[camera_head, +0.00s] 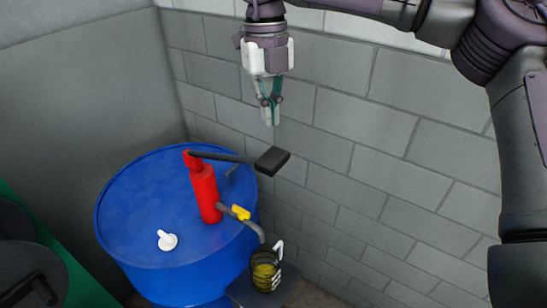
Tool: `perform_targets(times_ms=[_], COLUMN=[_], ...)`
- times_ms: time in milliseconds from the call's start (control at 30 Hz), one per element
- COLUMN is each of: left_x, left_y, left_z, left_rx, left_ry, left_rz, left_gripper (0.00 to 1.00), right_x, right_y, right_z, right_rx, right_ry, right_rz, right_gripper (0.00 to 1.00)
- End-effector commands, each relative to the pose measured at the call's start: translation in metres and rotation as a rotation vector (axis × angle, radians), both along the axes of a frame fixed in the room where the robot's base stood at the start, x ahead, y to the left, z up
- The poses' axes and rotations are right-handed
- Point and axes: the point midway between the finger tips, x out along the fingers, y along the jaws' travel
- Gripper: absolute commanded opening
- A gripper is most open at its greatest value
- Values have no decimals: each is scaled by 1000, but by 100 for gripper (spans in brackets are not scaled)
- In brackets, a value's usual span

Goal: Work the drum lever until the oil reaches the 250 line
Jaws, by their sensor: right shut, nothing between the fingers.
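A blue drum (135,215) stands against the wall at lower left. A red hand pump (206,193) rises from its lid. The pump's dark lever (230,157) reaches right and ends in a black paddle (272,160). A spout with a yellow valve (241,212) curves down to a clear jug (265,270) with yellow oil in its lower part. The jug's marks are too small to read. My right gripper (270,120) hangs above the paddle, shut and empty, apart from the lever. My left gripper is not in view.
The jug rests on a small dark shelf (284,295) by the drum. A white cap (167,240) sits on the drum lid. A grey block wall (340,130) stands close behind. A green object with dark round parts is at lower left.

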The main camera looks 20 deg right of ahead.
Motion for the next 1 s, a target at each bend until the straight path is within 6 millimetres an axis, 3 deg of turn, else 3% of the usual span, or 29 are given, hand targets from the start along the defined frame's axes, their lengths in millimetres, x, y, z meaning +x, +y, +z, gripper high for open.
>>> perform_targets(times_ms=[500, 1000], left_x=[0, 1], left_y=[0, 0], left_z=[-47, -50], left_rx=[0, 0], left_ry=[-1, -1], left_rz=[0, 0], left_gripper=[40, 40], right_x=[-6, -6], right_y=[-1, -1], right_z=[-61, -66], right_rx=[1, 1], right_ry=[-1, 0], right_rz=[-1, -1], right_gripper=[0, 0])
